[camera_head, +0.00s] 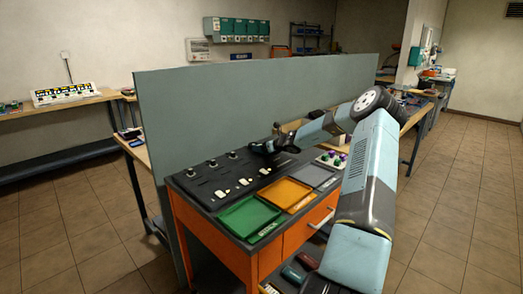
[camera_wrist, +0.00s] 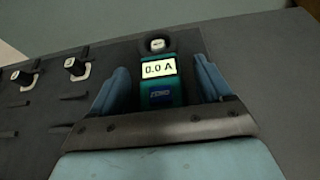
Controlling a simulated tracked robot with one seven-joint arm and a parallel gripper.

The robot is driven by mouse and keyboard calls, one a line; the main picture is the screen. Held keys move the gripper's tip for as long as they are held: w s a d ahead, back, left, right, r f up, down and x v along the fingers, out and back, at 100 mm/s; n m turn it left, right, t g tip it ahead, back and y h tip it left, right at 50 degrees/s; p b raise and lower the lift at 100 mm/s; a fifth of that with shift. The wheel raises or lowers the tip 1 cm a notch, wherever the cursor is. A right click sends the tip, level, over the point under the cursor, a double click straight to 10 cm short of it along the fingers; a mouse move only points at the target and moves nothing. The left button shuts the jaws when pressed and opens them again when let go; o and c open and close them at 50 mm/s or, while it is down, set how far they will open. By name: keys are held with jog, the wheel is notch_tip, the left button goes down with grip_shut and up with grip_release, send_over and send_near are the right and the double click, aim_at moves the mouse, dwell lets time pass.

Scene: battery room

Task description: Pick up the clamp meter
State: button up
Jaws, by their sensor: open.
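The clamp meter (camera_wrist: 158,92) shows in the wrist view, with a teal body, a lit display reading "0.0 A" and a dark clamp head at its top. My gripper (camera_wrist: 161,64) is open, with one blue finger on each side of the meter's body. I see a gap between the meter and each finger. In the head view my gripper (camera_head: 268,146) is low over the back of the black panel on the orange cabinet, and I cannot make out the meter there. The meter's lower end is hidden behind my gripper's base.
The black panel (camera_head: 205,180) carries several knobs and switches. Green (camera_head: 248,217), orange (camera_head: 285,193) and grey (camera_head: 313,176) trays lie in front of it on the orange cabinet (camera_head: 225,248). A tall grey partition (camera_head: 225,105) stands close behind.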

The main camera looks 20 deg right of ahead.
jog(key=shift+w, duration=0.15)
jog(key=c, duration=1.2)
